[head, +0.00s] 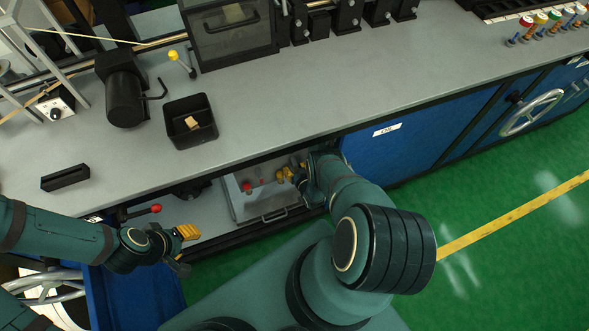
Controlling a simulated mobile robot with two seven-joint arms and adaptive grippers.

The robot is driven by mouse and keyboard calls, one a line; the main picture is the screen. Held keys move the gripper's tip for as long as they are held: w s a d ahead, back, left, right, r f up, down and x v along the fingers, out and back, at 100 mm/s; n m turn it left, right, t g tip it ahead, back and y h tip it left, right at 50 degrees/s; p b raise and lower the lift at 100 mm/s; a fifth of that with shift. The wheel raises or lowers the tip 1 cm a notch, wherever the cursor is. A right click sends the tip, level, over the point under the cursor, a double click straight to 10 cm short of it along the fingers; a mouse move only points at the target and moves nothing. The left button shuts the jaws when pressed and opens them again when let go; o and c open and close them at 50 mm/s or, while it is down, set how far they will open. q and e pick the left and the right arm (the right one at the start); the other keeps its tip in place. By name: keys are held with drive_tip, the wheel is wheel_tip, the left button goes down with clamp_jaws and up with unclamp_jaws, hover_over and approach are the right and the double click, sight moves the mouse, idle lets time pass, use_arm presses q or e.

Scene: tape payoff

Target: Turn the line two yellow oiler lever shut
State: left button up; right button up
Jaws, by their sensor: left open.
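Inside the open bay under the counter is a grey box (245,206) with a red knob (247,187) on its face. A small yellow part (280,177) at the box's right side may be the yellow oiler lever; it is partly hidden by my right gripper. My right gripper (289,174) reaches into the bay right at that yellow part; whether it touches or holds it is too small to tell. My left gripper (186,248) is open and empty at the bay's left front, well apart from the box. Line markings cannot be read.
A red-tipped lever (155,208) sticks out just above my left gripper. A yellow-ball lever (173,56) stands on the counter (290,105) behind a black bin (190,122). A blue door (395,155) borders the bay on the right. Green floor lies open at right.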

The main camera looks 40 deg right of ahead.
drive_tip(key=shift+m, duration=0.4)
drive_tip(key=shift+a+m+y, duration=0.25)
drive_tip(key=shift+m+y, duration=0.15)
drive_tip(key=shift+y, duration=0.2)
